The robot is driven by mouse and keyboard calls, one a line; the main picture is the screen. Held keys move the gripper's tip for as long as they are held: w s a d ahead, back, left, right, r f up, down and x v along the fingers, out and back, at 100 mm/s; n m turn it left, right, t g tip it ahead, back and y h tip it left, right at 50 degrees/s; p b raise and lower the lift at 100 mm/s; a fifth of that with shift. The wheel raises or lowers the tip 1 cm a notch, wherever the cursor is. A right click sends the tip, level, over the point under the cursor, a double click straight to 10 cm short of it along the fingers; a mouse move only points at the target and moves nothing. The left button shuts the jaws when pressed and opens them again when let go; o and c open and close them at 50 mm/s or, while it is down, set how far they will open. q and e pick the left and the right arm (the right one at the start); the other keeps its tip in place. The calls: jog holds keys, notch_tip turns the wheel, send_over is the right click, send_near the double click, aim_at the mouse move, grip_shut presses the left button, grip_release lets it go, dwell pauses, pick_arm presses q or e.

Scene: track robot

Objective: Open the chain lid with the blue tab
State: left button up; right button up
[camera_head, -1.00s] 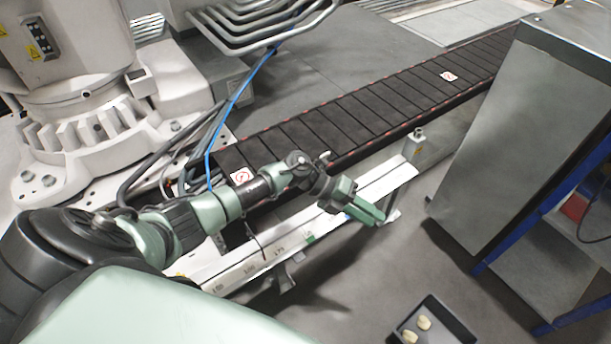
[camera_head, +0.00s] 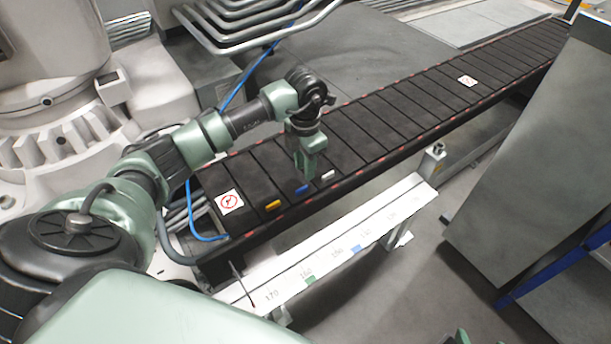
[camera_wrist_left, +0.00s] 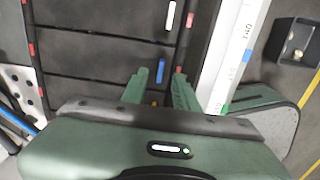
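The black cable chain (camera_head: 390,125) runs diagonally across the head view, its segmented lids closed. Near its front end, three lids carry small tabs: yellow (camera_head: 273,205), blue (camera_head: 301,189) and white (camera_head: 328,175). My left gripper (camera_head: 308,174) points down just above the blue-tab lid. In the left wrist view its two green fingers (camera_wrist_left: 160,88) are apart, with the blue tab (camera_wrist_left: 160,70) between them in the picture; contact cannot be told. Green pieces at the bottom edge of the head view look like my right gripper (camera_head: 461,338), mostly cut off.
A white numbered rail (camera_head: 330,255) with blue and green marks runs along the chain's near side. A large robot base (camera_head: 60,130) stands left, a grey cabinet (camera_head: 535,170) right. A dark tray (camera_wrist_left: 292,42) with pale pieces lies beyond the rail.

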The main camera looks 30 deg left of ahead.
aim_at(305, 186)
pick_arm(q)
notch_tip(305, 186, down, 6)
jog(key=shift+s+d+f+b, duration=0.1)
jog(key=shift+f+b, duration=0.1)
jog(key=shift+b, duration=0.55)
jog(key=shift+f, duration=0.25)
grip_shut()
pick_arm(e)
jog(key=w+a+r+t+y, duration=0.1)
jog(key=w+a+r+t, duration=0.1)
jog(key=w+r+t, duration=0.2)
notch_tip(305, 186, up, 2)
jog(key=shift+w+a+r+t, duration=0.15)
jog(key=shift+w+t, duration=0.25)
jog(key=shift+w, duration=0.6)
